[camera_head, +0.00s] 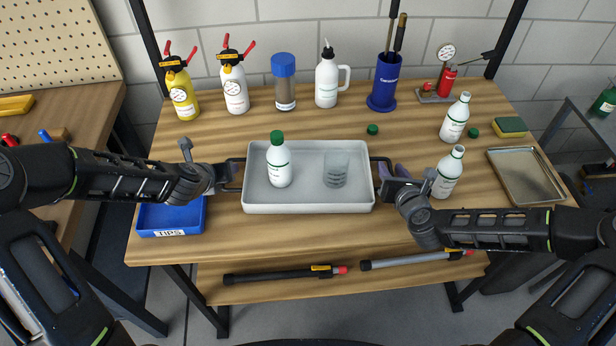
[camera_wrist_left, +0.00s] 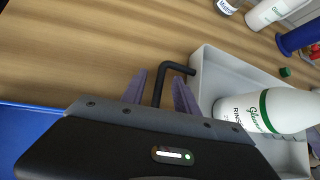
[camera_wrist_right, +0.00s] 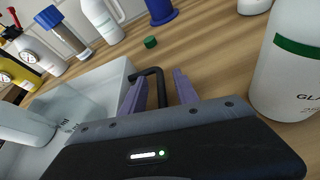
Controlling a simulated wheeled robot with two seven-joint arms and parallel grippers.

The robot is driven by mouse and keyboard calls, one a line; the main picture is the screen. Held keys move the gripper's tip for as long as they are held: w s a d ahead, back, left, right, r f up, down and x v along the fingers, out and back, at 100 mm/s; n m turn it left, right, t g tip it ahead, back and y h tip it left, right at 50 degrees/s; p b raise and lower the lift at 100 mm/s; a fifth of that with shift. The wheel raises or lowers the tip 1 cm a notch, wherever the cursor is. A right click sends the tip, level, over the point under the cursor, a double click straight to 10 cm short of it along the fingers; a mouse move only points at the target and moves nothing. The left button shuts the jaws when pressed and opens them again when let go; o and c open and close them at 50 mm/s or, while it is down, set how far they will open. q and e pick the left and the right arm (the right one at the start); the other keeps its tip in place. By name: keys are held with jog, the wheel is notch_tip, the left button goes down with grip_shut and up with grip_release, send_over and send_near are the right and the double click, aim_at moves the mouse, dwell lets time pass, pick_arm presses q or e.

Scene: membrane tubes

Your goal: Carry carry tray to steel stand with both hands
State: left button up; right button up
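The carry tray (camera_head: 308,207) is a pale grey rectangular tray on the wooden table, with a black handle at each end. A green-capped white bottle (camera_head: 279,165) and a clear beaker (camera_head: 336,172) stand in it. My left gripper (camera_head: 226,174) is at the left handle (camera_wrist_left: 159,84); its purple fingers are apart on either side of the bar. My right gripper (camera_head: 390,173) is at the right handle (camera_wrist_right: 158,84), fingers also apart around it. A grey metal stand (camera_head: 572,118) shows partly at the right edge; I cannot tell whether it is the steel stand.
White bottles (camera_head: 455,119) stand close to my right gripper, beside a shallow metal tray (camera_head: 527,172). A blue TIPS bin (camera_head: 172,217) lies below my left gripper. Spray bottles (camera_head: 180,90) and a blue holder (camera_head: 385,82) line the back.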

pick_arm(q)
grip_shut()
pick_arm(e)
grip_shut()
pick_arm(q)
jog(key=shift+r, duration=0.1)
pick_arm(e)
jog(key=shift+r, duration=0.1)
dwell(0.9)
